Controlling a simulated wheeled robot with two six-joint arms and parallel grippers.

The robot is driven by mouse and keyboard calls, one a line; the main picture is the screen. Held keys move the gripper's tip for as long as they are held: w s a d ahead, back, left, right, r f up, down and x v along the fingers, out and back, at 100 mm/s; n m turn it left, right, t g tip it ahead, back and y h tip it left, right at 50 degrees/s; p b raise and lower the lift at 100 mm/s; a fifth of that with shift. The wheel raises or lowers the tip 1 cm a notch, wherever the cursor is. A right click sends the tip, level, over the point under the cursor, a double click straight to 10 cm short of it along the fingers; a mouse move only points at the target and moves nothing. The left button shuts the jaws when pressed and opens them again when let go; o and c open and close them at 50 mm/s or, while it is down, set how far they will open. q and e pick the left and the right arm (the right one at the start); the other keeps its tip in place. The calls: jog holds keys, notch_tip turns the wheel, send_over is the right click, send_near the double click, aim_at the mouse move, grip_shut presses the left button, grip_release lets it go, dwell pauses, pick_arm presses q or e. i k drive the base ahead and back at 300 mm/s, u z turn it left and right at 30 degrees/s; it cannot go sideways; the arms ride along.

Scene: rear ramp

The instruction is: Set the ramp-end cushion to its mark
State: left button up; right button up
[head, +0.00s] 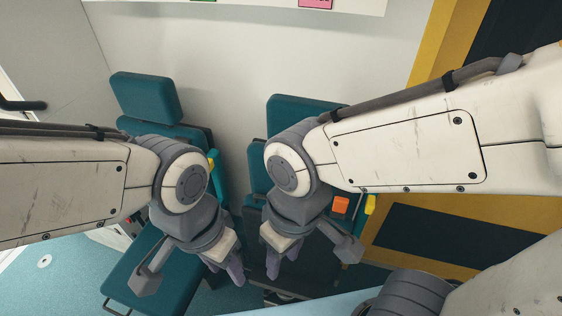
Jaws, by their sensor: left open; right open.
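Two teal padded seats stand against a pale wall. The left seat has an upright teal back pad (145,98) and a long teal seat cushion (165,282) low in the picture. The right seat has a teal back pad (292,106), mostly behind my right arm. I cannot tell which pad is the ramp-end cushion, and no mark for it is clearly visible. My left gripper (229,266) is open and points down near the right side of the left cushion. My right gripper (271,260) is open and points down close to its right. Neither visibly holds anything.
An orange block (341,205) and a yellow piece (371,204) show beside my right gripper. A dark bar (22,105) juts in at the left edge. Pale blue floor (50,275) shows at lower left.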

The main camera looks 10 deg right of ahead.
aim_at(161, 268)
jog(key=z, duration=0.85)
jog(key=k, duration=0.25)
jog(key=u, duration=2.15)
jog(key=k, duration=0.4)
jog(key=z, duration=0.4)
jog(key=i, duration=0.8)
jog(key=u, duration=0.25)
